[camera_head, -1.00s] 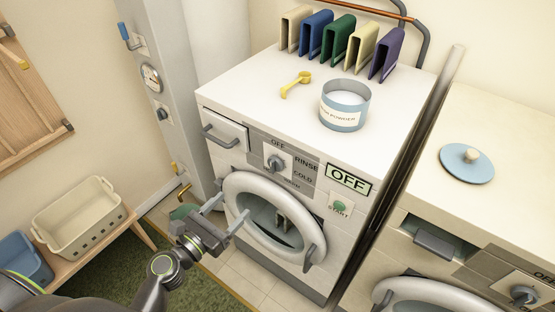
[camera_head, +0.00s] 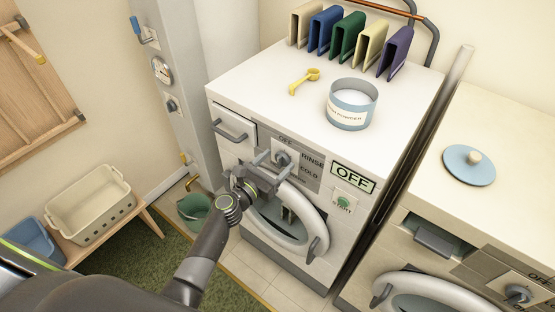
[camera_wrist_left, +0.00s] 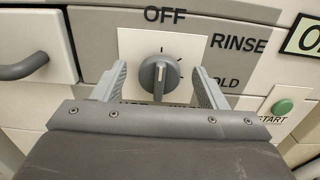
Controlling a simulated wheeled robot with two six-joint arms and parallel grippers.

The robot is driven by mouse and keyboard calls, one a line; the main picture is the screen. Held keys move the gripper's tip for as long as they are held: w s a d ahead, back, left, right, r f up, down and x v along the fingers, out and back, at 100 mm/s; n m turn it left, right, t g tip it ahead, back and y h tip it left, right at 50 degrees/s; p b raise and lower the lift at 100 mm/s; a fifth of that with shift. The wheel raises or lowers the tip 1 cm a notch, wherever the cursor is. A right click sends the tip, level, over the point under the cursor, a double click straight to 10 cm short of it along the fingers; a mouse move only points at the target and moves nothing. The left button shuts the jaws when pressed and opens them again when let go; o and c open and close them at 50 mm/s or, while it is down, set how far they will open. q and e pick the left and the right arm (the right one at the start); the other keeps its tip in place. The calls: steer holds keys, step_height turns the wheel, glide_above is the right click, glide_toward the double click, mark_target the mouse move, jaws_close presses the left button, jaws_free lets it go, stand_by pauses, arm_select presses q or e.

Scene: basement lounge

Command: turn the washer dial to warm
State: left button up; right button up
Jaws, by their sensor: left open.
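The washer (camera_head: 262,98) stands in the middle of the head view, with its dial (camera_head: 281,159) on the front panel. In the left wrist view the dial (camera_wrist_left: 158,75) is a round grey knob with a ridge on a white plate. Labels OFF, RINSE and COLD surround it; the lower labels are mostly hidden by my gripper. The panel display (camera_head: 352,178) reads OFF. My left gripper (camera_head: 275,157) is open, its fingers on either side of the dial, apart from it. It also shows in the left wrist view (camera_wrist_left: 158,82). My right gripper is not in view.
The washer's round door (camera_head: 318,222) is just below the gripper. A green start button (camera_head: 343,200) sits to the right. A powder tub (camera_head: 351,105) and yellow scoop (camera_head: 304,81) stand on top. A second machine (camera_head: 500,150) is at the right.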

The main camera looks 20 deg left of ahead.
arm_select(q)
steer(key=shift+w+d, duration=0.2)
steer(key=shift+w, duration=0.35)
steer(key=c, duration=1)
steer(key=shift+o, duration=0.2)
